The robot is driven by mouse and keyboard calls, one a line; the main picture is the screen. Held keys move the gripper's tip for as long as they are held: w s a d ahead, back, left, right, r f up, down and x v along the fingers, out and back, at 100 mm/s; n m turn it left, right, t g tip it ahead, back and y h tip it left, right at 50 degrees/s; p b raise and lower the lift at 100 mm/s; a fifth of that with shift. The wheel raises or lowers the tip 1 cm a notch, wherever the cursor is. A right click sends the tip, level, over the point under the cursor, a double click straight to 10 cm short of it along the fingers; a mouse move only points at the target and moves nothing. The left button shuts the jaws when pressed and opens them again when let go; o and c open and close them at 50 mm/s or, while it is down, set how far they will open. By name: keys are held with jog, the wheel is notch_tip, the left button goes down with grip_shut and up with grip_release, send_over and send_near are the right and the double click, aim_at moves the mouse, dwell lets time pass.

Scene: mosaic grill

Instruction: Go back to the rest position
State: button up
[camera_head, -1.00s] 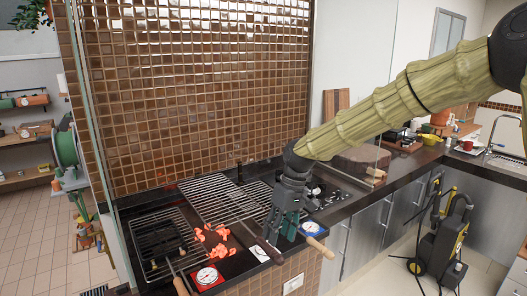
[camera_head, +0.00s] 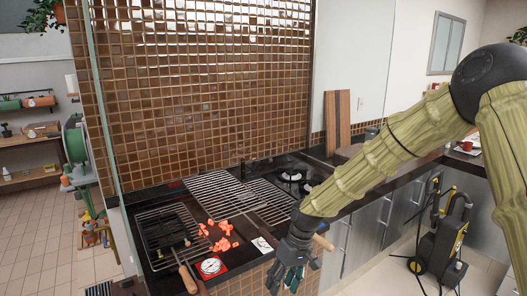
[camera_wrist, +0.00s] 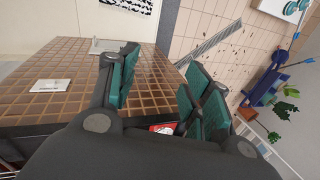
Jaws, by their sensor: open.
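My gripper (camera_head: 290,277) hangs in front of the grill counter's front edge in the head view, below the counter top. In the wrist view my gripper (camera_wrist: 160,100) shows its green-padded fingers spread apart with nothing between them. My arm reaches in from the right, bent at the elbow, and hides part of the counter behind it.
Grill grates (camera_head: 222,193), orange-red pieces (camera_head: 222,244) and a dial on a red base (camera_head: 211,267) lie on the dark counter. A tiled wall (camera_head: 200,90) rises behind. A pressure washer (camera_head: 440,245) stands right on the floor.

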jog(key=s+d+f+m+b, duration=0.25)
jog(key=s+f, duration=0.65)
jog(key=f, duration=0.5)
jog(key=s+d+f+m+b, duration=0.15)
jog(key=s+d+f, duration=0.25)
jog(key=s+f, duration=0.85)
jog(key=s+d+f+m+h+b, duration=0.1)
jog(key=s+d+f+b, duration=0.1)
jog(key=s+d+f, duration=0.3)
jog(key=s+d+f+t+h+b, duration=0.1)
jog(key=s+d+f, duration=0.4)
jog(key=s, duration=0.5)
jog(key=shift+s+d+f+m+t+h+b, duration=0.3)
jog(key=shift+s+d+f+m+h+b, duration=0.15)
jog(key=shift+f, duration=0.25)
jog(key=shift+w+a, duration=0.1)
